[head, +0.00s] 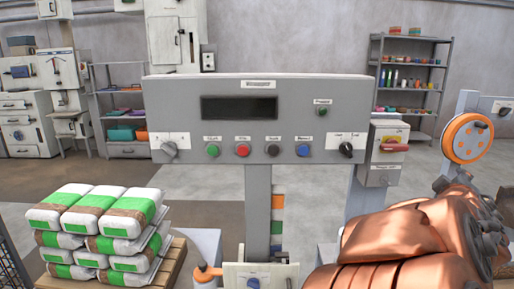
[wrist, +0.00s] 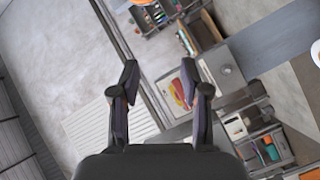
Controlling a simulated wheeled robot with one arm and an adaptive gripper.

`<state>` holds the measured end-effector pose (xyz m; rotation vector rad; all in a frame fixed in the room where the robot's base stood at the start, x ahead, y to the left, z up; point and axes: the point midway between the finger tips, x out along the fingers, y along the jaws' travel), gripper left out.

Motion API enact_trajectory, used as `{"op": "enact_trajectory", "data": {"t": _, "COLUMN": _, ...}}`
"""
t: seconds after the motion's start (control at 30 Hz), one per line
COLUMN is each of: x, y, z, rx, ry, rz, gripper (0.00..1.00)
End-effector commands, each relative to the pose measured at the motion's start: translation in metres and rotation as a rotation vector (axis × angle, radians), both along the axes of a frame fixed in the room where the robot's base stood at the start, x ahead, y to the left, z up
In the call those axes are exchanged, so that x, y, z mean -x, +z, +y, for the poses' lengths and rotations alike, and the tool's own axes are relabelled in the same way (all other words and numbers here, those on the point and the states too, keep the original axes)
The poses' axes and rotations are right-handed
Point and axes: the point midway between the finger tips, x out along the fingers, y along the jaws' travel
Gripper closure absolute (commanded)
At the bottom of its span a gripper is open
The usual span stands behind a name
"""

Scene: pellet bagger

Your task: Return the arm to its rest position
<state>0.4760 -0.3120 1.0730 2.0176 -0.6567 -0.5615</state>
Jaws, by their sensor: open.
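In the wrist view my gripper (wrist: 159,78) is open, its two dark fingers apart with nothing held between them. The picture there is tilted. Beyond the right fingertip, a grey switch box (wrist: 174,86) with a red and yellow handle shows, partly covered by the finger. In the head view a copper-coloured arm part (head: 400,238), which looks like mine, fills the lower right. The gripper's fingers cannot be made out there.
A grey control panel (head: 255,90) with a dark display and coloured buttons stands in the centre. The red-handled switch box (head: 386,152) and an orange wheel (head: 467,138) are at right, near the arm. Stacked bags (head: 97,222) sit on a pallet (head: 168,272) at left. Shelves (head: 408,78) stand behind.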

Motion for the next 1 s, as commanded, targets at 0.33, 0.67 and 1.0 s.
{"op": "enact_trajectory", "data": {"t": 0.33, "x": 0.053, "y": -0.100, "z": 0.045, "rx": -0.433, "ry": -0.210, "rz": 0.138, "gripper": 0.54}}
{"op": "enact_trajectory", "data": {"t": 0.67, "x": 0.126, "y": -0.198, "z": 0.147, "rx": -0.811, "ry": -0.341, "rz": 0.450, "gripper": 0.54}}
{"op": "enact_trajectory", "data": {"t": 1.0, "x": 0.227, "y": -0.244, "z": 0.259, "rx": -1.039, "ry": -0.417, "rz": 0.869, "gripper": 0.54}}
